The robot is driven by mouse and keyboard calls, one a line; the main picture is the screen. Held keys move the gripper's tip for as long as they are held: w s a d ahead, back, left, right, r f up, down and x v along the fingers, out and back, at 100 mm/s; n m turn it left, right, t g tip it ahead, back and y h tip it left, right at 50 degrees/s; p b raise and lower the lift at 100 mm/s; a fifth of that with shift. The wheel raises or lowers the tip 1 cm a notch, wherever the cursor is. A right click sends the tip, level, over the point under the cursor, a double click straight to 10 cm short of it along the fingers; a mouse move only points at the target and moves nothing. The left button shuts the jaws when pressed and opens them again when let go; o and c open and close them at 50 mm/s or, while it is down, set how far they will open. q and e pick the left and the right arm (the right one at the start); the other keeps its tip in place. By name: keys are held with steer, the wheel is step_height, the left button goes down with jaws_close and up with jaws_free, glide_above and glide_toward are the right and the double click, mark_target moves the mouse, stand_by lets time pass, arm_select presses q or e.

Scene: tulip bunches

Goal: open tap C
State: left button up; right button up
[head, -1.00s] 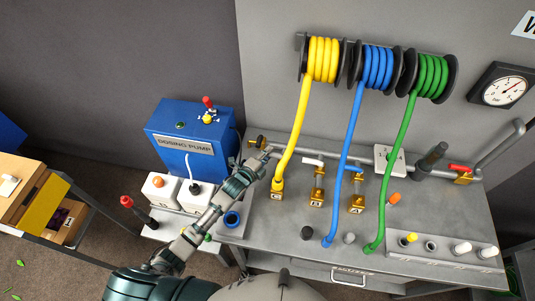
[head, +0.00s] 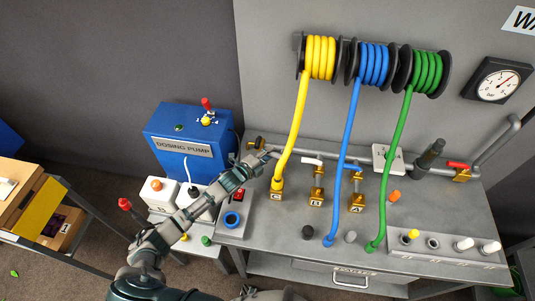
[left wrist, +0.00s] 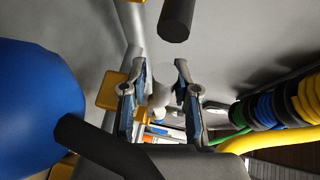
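Tap C (head: 277,196) is a brass tap with a C label at the left of the bench row, with the yellow hose (head: 290,135) running down to it. My left gripper (head: 264,154) is beside the pipe just above and left of tap C, and hides part of it. In the left wrist view the two fingers (left wrist: 160,98) stand apart, with a pale rounded piece (left wrist: 160,88) between or behind them. I cannot tell whether they touch it. Tap C's lever is not clear in the head view. My right gripper is not in view.
Tap B (head: 316,201) and tap A (head: 357,204) stand to the right. The blue hose (head: 346,165) and green hose (head: 391,165) hang close by.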

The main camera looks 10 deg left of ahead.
arm_select(q)
steer(key=shift+o, duration=0.8)
steer(key=shift+s, duration=0.2)
steer(key=v, duration=1.1)
steer(key=shift+s+a, duration=0.15)
steer(key=shift+s, duration=0.1)
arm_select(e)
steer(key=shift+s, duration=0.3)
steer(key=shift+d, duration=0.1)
